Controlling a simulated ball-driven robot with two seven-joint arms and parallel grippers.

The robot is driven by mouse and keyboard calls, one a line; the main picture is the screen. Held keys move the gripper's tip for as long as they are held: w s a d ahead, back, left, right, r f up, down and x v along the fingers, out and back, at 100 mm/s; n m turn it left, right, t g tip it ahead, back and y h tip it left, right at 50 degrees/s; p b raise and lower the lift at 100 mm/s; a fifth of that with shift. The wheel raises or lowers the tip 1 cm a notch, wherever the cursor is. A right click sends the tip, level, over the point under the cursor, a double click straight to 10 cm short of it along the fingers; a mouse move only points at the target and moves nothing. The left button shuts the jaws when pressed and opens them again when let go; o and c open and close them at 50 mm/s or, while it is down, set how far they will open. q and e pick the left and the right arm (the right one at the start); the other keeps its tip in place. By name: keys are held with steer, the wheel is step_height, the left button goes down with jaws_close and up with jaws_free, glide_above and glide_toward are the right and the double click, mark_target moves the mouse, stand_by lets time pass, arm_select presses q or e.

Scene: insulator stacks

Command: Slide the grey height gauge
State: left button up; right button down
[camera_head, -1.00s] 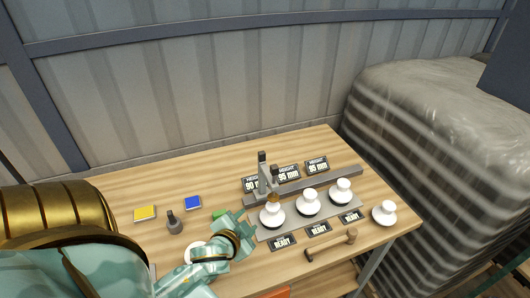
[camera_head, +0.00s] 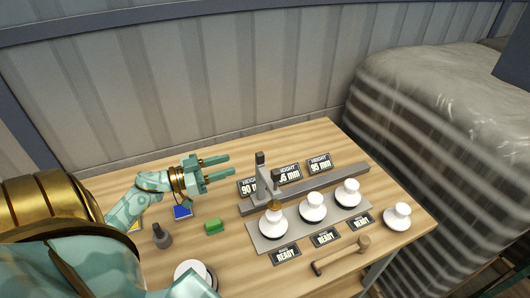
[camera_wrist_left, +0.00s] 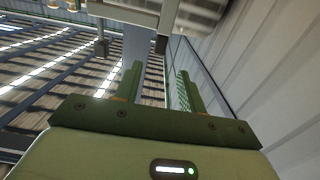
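The grey height gauge (camera_head: 262,180) stands upright on a long grey rail (camera_head: 330,185) at the back of the bench. It is at the rail's left part, beside the leftmost white insulator stack (camera_head: 272,225), which has a brown top. My left gripper (camera_head: 231,165) is to the left of the gauge's upper post, its two teal fingers apart and pointing right towards it. The fingers look empty and do not touch the gauge. In the left wrist view the fingers (camera_wrist_left: 160,85) are apart; a pale grey upright shows beyond them. My right gripper is not in view.
Two more white stacks (camera_head: 313,207) stand on a grey plate with READY labels in front. Another white stack (camera_head: 397,217) is at the right. Height signs (camera_head: 319,164) stand behind the rail.

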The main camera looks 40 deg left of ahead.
mark_target(264, 155)
arm_select(q)
steer(key=x, duration=1.3)
steer(key=shift+p, duration=0.3)
jaws_close()
